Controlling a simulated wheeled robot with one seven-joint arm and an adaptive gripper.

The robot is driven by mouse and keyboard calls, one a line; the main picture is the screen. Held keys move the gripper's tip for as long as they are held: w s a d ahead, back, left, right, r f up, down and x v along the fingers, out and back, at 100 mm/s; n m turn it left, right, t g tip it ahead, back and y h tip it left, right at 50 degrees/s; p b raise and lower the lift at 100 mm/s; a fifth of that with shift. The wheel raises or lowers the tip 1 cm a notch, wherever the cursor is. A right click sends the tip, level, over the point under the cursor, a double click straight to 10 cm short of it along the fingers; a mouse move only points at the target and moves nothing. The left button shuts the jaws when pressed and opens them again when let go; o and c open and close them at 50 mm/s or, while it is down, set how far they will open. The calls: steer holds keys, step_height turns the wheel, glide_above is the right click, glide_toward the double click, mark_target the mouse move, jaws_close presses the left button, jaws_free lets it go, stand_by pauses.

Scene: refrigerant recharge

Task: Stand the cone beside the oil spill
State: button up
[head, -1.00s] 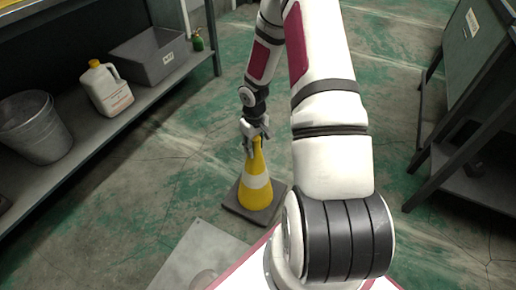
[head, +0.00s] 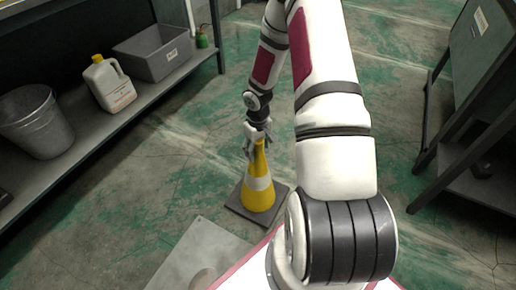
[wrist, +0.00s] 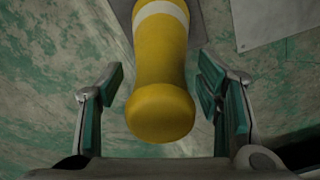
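The yellow cone (head: 260,198) with a white band and dark square base stands upright on the floor, left of my arm in the head view. In the wrist view, the cone (wrist: 160,70) shows its rounded top between the fingers. My gripper (head: 257,142) is at the cone's tip; in the wrist view the gripper (wrist: 163,100) is open, with a gap on each side of the cone. I cannot clearly make out an oil spill; a roundish darker patch (head: 203,279) shows on a pale sheet at the bottom of the head view.
The flat pale sheet (head: 200,247) lies on the floor near the cone. A shelf at left holds a metal bucket (head: 38,122), a white jug (head: 109,88) and a grey bin (head: 155,56). A dark metal stand (head: 468,175) is at right. Green-stained floor behind the cone is clear.

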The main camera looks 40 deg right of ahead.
step_height(320, 180, up, 12)
steer(key=p, duration=0.5)
steer(key=shift+r, duration=0.1)
steer(key=s+a+r+h, duration=0.1)
steer(key=s+a+r, duration=0.2)
steer(key=r, duration=0.6)
steer(key=s+a+r+h, duration=0.1)
steer(key=s+a+r, duration=0.2)
steer(key=r, duration=0.5)
steer(key=s+a+r+h, duration=0.1)
steer(key=s+a+r, duration=0.25)
steer(key=r, duration=0.55)
steer(key=s+a+r+y, duration=0.1)
steer(key=s+a+r, duration=0.3)
steer(key=s, duration=0.5)
steer(key=s+a+r+y, duration=0.2)
steer(key=s+a+r, duration=0.2)
steer(key=s+a, duration=0.4)
steer(key=s, duration=0.2)
steer(key=shift+s+a, duration=0.3)
